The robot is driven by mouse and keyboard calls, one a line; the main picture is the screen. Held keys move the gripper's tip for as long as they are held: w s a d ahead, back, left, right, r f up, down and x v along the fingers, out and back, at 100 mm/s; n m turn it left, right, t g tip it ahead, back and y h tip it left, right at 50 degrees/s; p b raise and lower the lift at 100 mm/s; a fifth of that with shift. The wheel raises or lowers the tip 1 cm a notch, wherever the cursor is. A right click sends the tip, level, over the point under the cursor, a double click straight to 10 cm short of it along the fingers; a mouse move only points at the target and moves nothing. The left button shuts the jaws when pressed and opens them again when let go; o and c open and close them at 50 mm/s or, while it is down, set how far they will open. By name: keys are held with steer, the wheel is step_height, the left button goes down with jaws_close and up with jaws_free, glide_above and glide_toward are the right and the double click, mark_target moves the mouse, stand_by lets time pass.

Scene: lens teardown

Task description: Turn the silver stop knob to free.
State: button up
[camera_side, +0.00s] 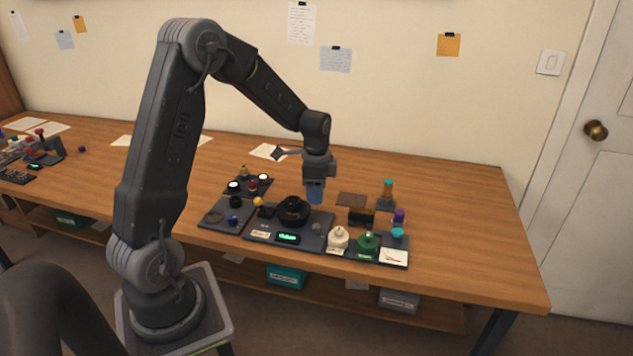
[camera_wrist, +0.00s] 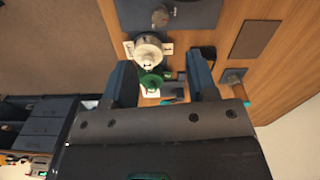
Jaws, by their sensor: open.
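My gripper (camera_side: 315,197) hangs above the bench, behind and apart from the knob in the side view. In the wrist view my gripper (camera_wrist: 161,62) is open, with nothing held between its blue fingers.
The bench's right end is clear.

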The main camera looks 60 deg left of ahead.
mark_target(316, 225)
steer(key=shift+r, duration=1.3)
step_height(316, 225, down, 14)
steer(key=m, duration=0.6)
